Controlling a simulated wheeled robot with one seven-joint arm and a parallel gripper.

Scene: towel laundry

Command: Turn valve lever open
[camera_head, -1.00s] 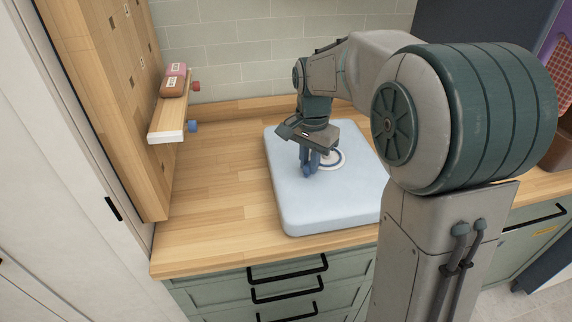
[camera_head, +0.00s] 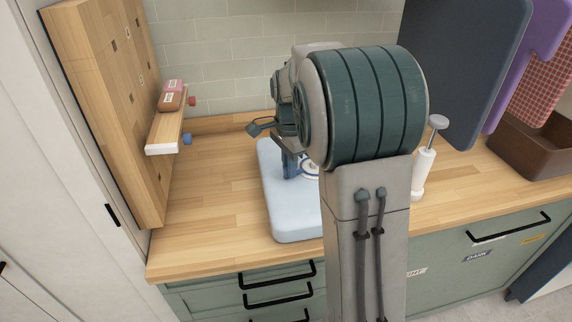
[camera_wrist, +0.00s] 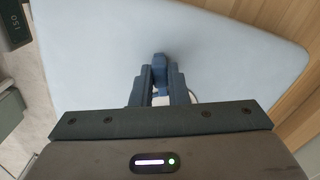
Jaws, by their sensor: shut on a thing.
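The blue valve lever (camera_wrist: 160,63) shows between my fingertips in the wrist view. My gripper (camera_wrist: 160,82) is shut on it, with a finger on each side. In the head view my gripper (camera_head: 291,170) is low over the pale blue slab (camera_head: 290,228), partly hidden behind my arm. Beside the lever is a white round base with a blue ring (camera_head: 310,170), mostly hidden by my arm. The slab also fills much of the wrist view (camera_wrist: 100,50). I cannot tell the lever's exact angle.
The slab lies on a wooden counter (camera_head: 210,210). A wall shelf (camera_head: 165,135) with pink and brown items stands at left. A white pump bottle (camera_head: 424,168), a brown bin (camera_head: 535,150) and hanging cloths (camera_head: 465,60) are to the right. The counter left of the slab is clear.

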